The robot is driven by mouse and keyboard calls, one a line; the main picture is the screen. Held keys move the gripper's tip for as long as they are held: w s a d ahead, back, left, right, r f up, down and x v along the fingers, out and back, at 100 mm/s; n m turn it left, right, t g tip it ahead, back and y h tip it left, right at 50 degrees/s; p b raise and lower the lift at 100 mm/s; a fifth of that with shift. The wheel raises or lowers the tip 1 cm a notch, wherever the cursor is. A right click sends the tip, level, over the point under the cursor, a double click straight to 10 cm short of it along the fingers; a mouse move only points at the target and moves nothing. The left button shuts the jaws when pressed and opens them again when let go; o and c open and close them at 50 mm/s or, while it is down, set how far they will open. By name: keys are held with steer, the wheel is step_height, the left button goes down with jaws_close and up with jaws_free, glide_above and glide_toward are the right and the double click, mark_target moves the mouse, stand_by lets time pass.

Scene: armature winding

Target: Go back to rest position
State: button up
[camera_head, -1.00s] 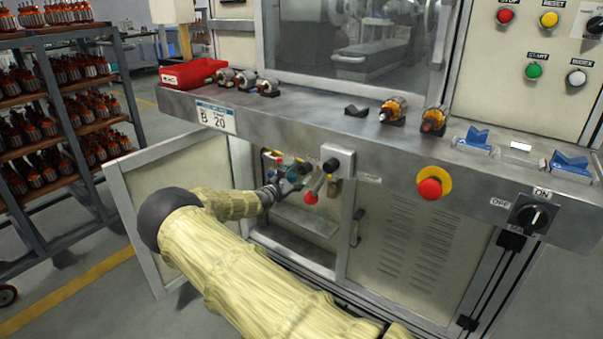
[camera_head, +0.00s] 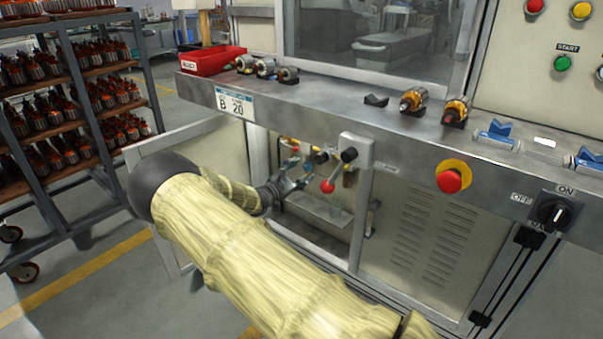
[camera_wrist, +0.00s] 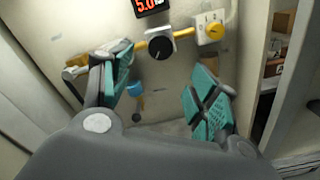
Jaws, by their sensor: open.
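My gripper (camera_wrist: 165,95) is open and empty in the wrist view, with its two teal-padded fingers spread apart. A small blue valve (camera_wrist: 135,89) hangs lower, partly beside the left finger. In the head view my gripper (camera_head: 301,178) is at the open cabinet below the bench, left of a red-knobbed lever (camera_head: 328,186). My arm in its pale yellow sleeve crosses the lower picture.
The cabinet door (camera_head: 205,170) stands open on the left, near my arm. The steel bench (camera_head: 335,100) overhangs the cabinet and bears a red bin (camera_head: 212,60) and several armatures. A red emergency button (camera_head: 449,181) sits on its front. A rack (camera_head: 50,190) stands far left.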

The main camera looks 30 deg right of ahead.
stand_by(0.3)
steer(key=s+d+f+m+g+y, duration=0.2)
steer(key=s+f+m+g+y, duration=0.45)
steer(key=s+f, duration=1.85)
steer(key=s+a+f+m+g+y, duration=0.1)
steer(key=s+a+f+y, duration=0.2)
steer(key=s+a+f, duration=0.5)
steer(key=s+a+f+m+g+y, duration=0.1)
steer(key=s+a+m+g+y, duration=0.2)
steer(key=s, duration=0.9)
steer(key=s+a+r+m+t+y+p, duration=0.1)
steer(key=s+a+r+m+t+y, duration=0.15)
steer(key=s+a, duration=0.55)
steer(key=s+a+r+m+t+y, duration=0.1)
steer(key=s+a+r+m+y, duration=0.15)
steer(key=s+a, duration=0.55)
step_height(320, 180, up, 20)
steer(key=p, duration=1.9)
steer(key=shift+s+d+m+h, duration=0.15)
steer(key=shift+d+m+h, duration=0.1)
steer(key=shift+m+h, duration=0.2)
